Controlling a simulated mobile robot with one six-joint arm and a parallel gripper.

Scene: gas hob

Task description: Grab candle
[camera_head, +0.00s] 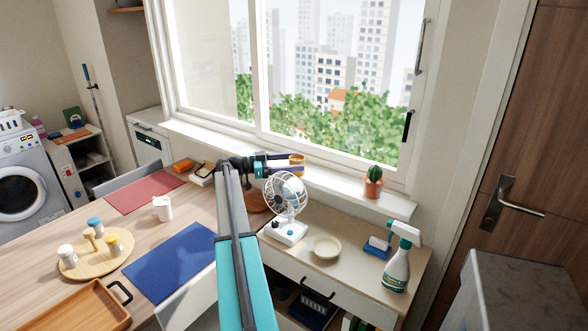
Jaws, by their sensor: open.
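A small amber-orange jar with a pale band, which looks like the candle (297,160), stands at the window sill, left of the middle of its length. My gripper (287,163) points to the right, with its two dark fingers apart. The fingertips reach the candle's left side; I cannot tell whether they touch it or how far they go around it. My arm rises from the bottom of the picture and hides part of the sill and table behind it.
A white fan (287,200) stands close below my gripper on a cabinet, with a cream bowl (327,247) and a spray bottle (397,262) to its right. A potted cactus (373,184) stands on the right of the sill (335,183). The window is behind.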

